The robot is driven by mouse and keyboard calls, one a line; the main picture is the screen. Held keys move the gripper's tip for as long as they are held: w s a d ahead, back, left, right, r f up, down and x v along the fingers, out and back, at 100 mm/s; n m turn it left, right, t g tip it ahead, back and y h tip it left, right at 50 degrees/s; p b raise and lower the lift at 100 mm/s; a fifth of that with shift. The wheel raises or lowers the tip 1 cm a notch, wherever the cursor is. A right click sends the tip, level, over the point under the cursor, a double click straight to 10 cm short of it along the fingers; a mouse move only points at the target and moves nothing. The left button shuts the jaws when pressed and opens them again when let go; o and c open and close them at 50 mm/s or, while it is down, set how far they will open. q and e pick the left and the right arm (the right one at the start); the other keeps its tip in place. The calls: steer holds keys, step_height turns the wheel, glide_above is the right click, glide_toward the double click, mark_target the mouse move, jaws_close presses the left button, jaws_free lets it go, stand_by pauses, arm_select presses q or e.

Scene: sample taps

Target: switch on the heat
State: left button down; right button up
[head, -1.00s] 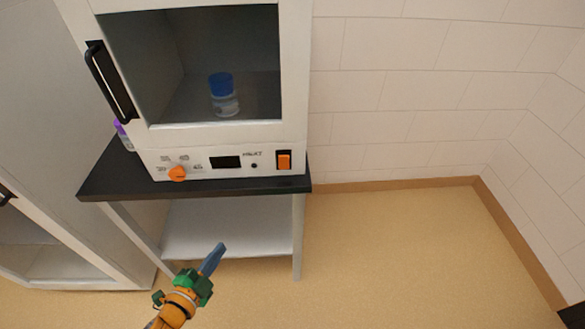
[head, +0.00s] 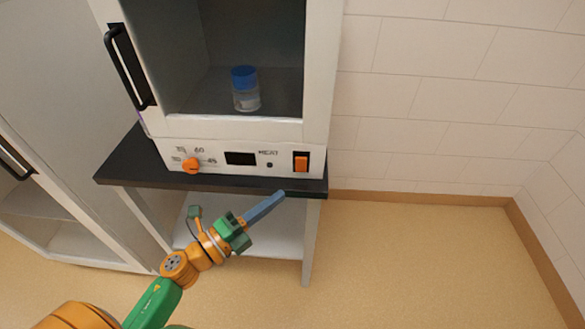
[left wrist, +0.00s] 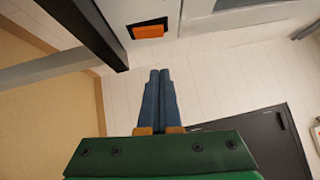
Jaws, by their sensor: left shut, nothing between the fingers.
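The white oven (head: 225,128) stands on a dark-topped bench. Its front panel has an orange rocker switch (head: 301,163) at the right, beside the HEAT label and a dark, unlit indicator (head: 270,165). An orange dial (head: 192,165) and a blank black display (head: 240,158) are to its left. In the left wrist view the switch (left wrist: 148,32) is beyond the fingertips, slightly left. My left gripper (head: 280,195) is shut and empty, below the switch and apart from it. It also shows in the left wrist view (left wrist: 158,75). My right gripper is not in view.
A blue-capped bottle (head: 245,90) stands inside the oven behind the window. The black bench edge (head: 225,182) runs just under the panel, near my left fingers. A grey cabinet (head: 50,120) is at the left. Floor (head: 420,260) at the right is clear.

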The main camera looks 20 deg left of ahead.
mark_target(306, 162)
arm_select(q)
steer(key=w, duration=0.2)
steer(key=w+d, duration=0.1)
steer(key=w, duration=0.2)
steer(key=w+r+p, duration=0.1)
steer(key=w, duration=0.2)
steer(key=shift+w+d, duration=0.1)
steer(key=shift+d, duration=0.05)
